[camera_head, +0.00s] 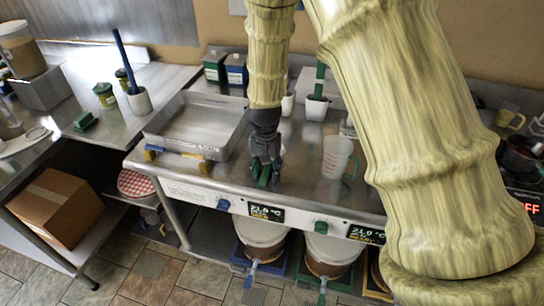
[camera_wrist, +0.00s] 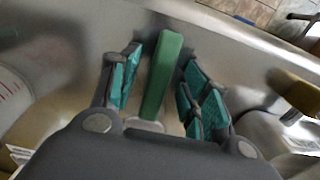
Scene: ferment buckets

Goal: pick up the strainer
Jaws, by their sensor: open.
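A green handle (camera_wrist: 163,75) lies between the two fingers of my gripper (camera_wrist: 158,85) in the wrist view. A pale, greyish end shows at its near end, and the rest is hidden under my gripper body, so I take it as the strainer but cannot see a mesh. In the head view the green handle (camera_head: 264,176) shows at the fingertips of my gripper (camera_head: 265,170), low over the steel table near its front edge. The fingers are open, one on each side of the handle, with visible gaps.
A metal tray (camera_head: 160,137) stands left of my gripper. A clear measuring jug (camera_head: 336,157) stands to the right, with a green-handled brush holder (camera_head: 316,106) behind. A front panel with displays (camera_head: 265,212) runs along the table edge. Lidded buckets (camera_head: 262,232) stand below.

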